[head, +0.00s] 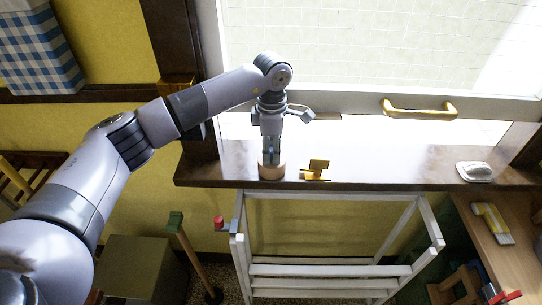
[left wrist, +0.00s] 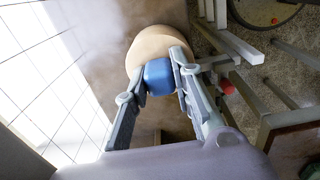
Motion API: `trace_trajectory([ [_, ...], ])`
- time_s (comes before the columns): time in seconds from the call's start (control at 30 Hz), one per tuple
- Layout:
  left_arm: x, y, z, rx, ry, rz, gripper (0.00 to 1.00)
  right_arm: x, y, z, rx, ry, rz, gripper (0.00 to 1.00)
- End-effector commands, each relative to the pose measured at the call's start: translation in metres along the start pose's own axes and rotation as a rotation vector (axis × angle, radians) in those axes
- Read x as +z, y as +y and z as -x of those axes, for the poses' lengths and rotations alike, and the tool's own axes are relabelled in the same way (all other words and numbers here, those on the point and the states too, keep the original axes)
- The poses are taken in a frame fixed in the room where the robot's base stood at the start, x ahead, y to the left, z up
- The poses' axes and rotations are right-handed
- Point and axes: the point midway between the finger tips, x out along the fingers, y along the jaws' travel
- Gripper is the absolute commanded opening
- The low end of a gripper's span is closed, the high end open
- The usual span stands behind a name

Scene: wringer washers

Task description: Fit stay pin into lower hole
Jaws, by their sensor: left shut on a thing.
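My left gripper (head: 270,160) is low over the wooden window sill, near its front edge. In the left wrist view its fingers (left wrist: 160,78) are shut on a blue piece (left wrist: 158,82). Right beside the blue piece is a round tan wooden block (left wrist: 150,42), which also shows in the head view (head: 271,173). I cannot tell whether the blue piece is set in the block or only against it, nor whether it is the stay pin. No hole is clearly visible. My right gripper is not in view.
A yellow bracket-like piece (head: 316,168) lies on the sill (head: 400,170) just right of my left gripper. A white soap-like object (head: 475,171) is farther right. The window with a brass handle (head: 420,108) stands behind. A brush (head: 492,223) lies on the right bench.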

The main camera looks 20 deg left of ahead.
Motion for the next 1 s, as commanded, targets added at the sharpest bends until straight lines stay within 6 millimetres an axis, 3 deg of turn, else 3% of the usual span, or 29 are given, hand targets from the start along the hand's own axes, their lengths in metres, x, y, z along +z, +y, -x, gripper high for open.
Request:
trace_trajectory([
  [1.0,0.000,0.000,0.045,0.001,0.000,0.000,0.00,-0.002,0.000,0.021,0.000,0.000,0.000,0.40],
])
